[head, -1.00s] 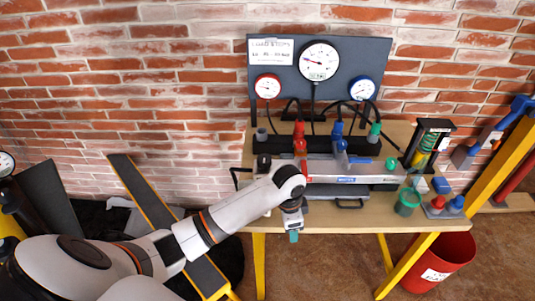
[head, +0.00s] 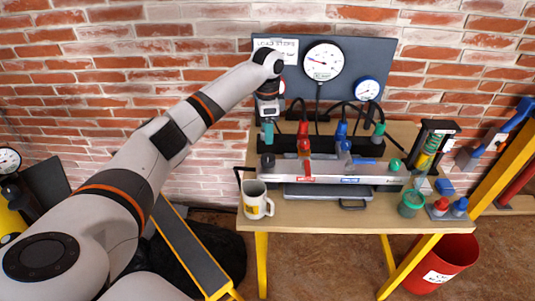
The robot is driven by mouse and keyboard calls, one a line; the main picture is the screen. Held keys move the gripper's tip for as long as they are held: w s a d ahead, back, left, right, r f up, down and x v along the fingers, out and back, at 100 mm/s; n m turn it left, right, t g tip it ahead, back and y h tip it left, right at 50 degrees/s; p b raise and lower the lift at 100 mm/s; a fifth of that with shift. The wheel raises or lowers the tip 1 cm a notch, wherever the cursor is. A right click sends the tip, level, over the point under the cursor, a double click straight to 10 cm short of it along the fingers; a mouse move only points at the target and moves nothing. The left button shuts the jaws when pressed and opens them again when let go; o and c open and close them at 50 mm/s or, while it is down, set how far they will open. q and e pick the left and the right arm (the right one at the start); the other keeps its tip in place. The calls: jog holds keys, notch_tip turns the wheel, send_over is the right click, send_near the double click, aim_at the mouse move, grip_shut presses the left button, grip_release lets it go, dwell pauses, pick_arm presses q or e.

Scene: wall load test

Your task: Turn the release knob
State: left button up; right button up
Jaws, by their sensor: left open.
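My left gripper (head: 267,138), with teal fingertips, points down at the left end of the dark valve block (head: 322,143) on the bench. It is open. The grey post that stood at this spot is hidden behind it, and I cannot tell whether they touch. A dark round knob (head: 268,161) sits just below the fingertips, at the left end of the silver bar. A green round knob (head: 394,164) sits at the bar's right end. I cannot tell which of these is the release knob. My right gripper is not in view.
Red (head: 303,136) and blue (head: 342,134) handles and a green-topped post (head: 378,132) stand right of the gripper. A white mug (head: 256,200) stands at the bench's front left. Gauges hang on the dark panel (head: 290,48) behind.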

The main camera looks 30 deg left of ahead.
aim_at(268, 157)
pick_arm(q)
notch_tip(268, 157, down, 10)
jog(key=shift+d+f+p, duration=0.1)
jog(key=shift+f+p, duration=0.1)
jog(key=shift+p, duration=0.4)
